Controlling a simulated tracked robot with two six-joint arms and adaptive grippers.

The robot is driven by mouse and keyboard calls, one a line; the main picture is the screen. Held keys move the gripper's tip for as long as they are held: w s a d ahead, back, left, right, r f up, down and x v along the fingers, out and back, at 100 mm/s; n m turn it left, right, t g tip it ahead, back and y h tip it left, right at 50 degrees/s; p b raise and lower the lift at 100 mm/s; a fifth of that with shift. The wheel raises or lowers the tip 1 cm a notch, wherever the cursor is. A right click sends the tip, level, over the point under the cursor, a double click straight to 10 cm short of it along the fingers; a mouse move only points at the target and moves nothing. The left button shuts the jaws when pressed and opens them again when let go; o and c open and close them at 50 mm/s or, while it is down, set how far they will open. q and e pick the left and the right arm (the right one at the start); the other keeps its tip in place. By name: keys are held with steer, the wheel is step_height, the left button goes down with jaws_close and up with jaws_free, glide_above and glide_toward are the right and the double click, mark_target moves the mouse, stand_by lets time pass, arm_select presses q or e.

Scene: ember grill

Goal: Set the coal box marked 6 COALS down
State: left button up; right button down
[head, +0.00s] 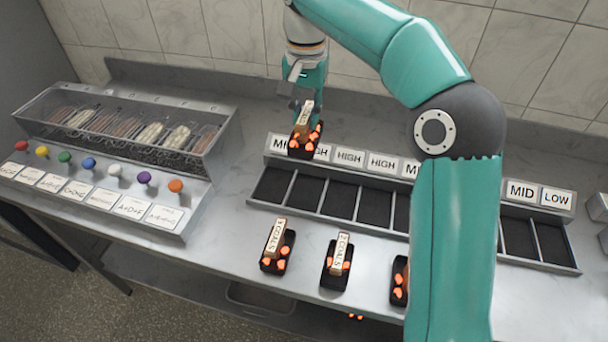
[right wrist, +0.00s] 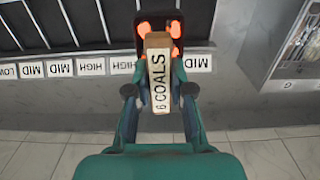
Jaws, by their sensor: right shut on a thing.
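The coal box marked 6 COALS (head: 300,147) is black, with glowing orange coals and an upright labelled handle. My right gripper (head: 308,106) is shut on this handle and holds the box above the left end of the row of dark compartments (head: 271,185). In the right wrist view, the handle label 6 COALS (right wrist: 159,82) shows between the fingers (right wrist: 158,92), with the box beyond it. The box partly hides the MID and HIGH plates behind it. I cannot tell its exact height. My left gripper is not in view.
Two coal boxes (head: 268,262) (head: 328,279) stand on the counter in front of the compartments; a third (head: 397,287) is partly behind my arm. The visible compartments look empty. A grill unit (head: 190,190) with coloured knobs stands at left.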

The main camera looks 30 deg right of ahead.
mark_target(307, 132)
step_height(307, 132, down, 16)
steer(key=shift+s+d+f+b, duration=0.15)
steer(key=shift+f+b, duration=0.1)
steer(key=shift+b, duration=0.25)
steer(key=c, duration=1)
jaws_free()
step_height(307, 132, up, 12)
steer(key=shift+r+p, duration=0.1)
steer(key=shift+p, duration=0.2)
